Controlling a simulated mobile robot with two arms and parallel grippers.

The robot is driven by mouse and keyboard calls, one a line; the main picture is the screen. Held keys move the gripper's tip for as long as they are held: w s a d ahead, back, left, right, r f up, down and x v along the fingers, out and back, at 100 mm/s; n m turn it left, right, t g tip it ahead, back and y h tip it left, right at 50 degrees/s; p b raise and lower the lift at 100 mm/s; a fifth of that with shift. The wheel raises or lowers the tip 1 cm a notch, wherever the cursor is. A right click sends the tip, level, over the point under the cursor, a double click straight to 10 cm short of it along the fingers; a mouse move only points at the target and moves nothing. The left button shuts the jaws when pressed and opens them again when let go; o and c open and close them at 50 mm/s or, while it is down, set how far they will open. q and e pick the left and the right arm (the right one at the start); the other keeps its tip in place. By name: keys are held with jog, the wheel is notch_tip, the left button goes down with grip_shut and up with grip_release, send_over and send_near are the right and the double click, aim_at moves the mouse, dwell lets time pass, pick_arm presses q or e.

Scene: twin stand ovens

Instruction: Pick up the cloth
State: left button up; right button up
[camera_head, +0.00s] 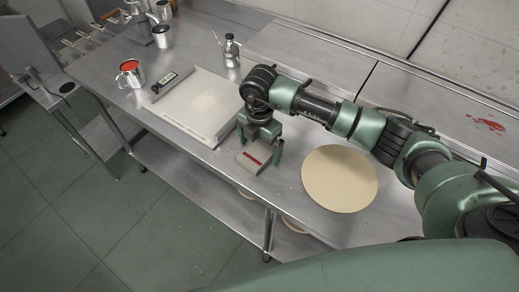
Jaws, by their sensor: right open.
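The cloth (250,163) looks like a small folded grey piece with a red stripe, lying flat on the steel table near its front edge. My right gripper (259,147) points down over the cloth. Its jaws are open, with one finger at the left and one at the right of the cloth. Whether the fingers touch the cloth or the table, I cannot tell. The gripper hides the cloth's far part. My left gripper is not in view.
A round pale board (340,178) lies right of the cloth. A shallow tray (175,122) with pale powder lies to the left. A mug with red contents (130,76) and a metal bottle (231,52) stand further back. The steel table (300,150) is bare between cloth and board.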

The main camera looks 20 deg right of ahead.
jog(key=c, duration=1.5)
jog(key=shift+o, duration=0.2)
jog(key=shift+r, duration=0.15)
notch_tip(320, 180, up, 14)
jog(key=b, duration=0.4)
notch_tip(320, 180, up, 6)
send_over(259, 150)
jog(key=shift+p, duration=0.4)
